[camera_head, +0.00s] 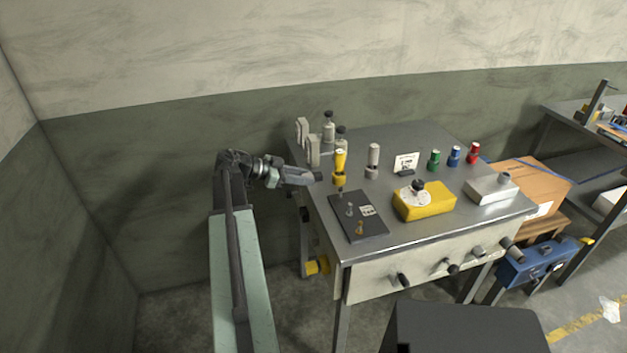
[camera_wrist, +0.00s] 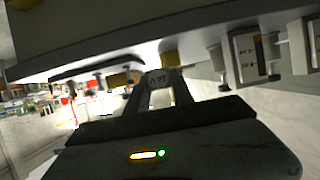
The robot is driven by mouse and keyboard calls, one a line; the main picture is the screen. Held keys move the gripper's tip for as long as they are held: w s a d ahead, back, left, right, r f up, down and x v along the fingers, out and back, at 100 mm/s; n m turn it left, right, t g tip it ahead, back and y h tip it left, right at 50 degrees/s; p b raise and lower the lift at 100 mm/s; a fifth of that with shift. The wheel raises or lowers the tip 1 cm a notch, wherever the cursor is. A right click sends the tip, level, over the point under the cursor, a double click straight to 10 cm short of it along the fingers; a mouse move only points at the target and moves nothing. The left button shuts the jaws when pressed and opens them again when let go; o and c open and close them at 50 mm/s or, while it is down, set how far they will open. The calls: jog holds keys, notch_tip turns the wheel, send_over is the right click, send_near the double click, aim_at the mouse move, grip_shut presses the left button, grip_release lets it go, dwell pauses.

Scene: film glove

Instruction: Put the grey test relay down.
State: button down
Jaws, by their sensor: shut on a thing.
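My gripper (camera_head: 314,177) reaches in from the left to the bench's left edge in the head view. The metal-topped bench (camera_head: 385,140) lies just right of the gripper. I cannot tell the relay's height above the bench or whether it touches anything.
Two pale upright blocks (camera_head: 313,150) and grey weights (camera_head: 328,132) stand at the bench's back left. A yellow-handled tool (camera_head: 340,165), dark plate (camera_head: 376,225) and yellow box (camera_head: 436,204) stand nearby. Bare metal shows at the back middle. Knobs (camera_head: 403,280) stick out in front.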

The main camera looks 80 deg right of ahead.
jog(key=d, duration=0.2)
jog(key=s+d, duration=0.1)
jog(key=d, duration=0.1)
jog(key=shift+d+f, duration=0.1)
jog(key=shift+f, duration=0.1)
jog(key=f+b, duration=0.4)
jog(key=shift+s+d, duration=0.15)
jog(key=shift+d, duration=0.15)
jog(key=shift+r, duration=0.2)
jog(key=shift+f, duration=0.2)
jog(key=c, duration=1.1)
grip_release()
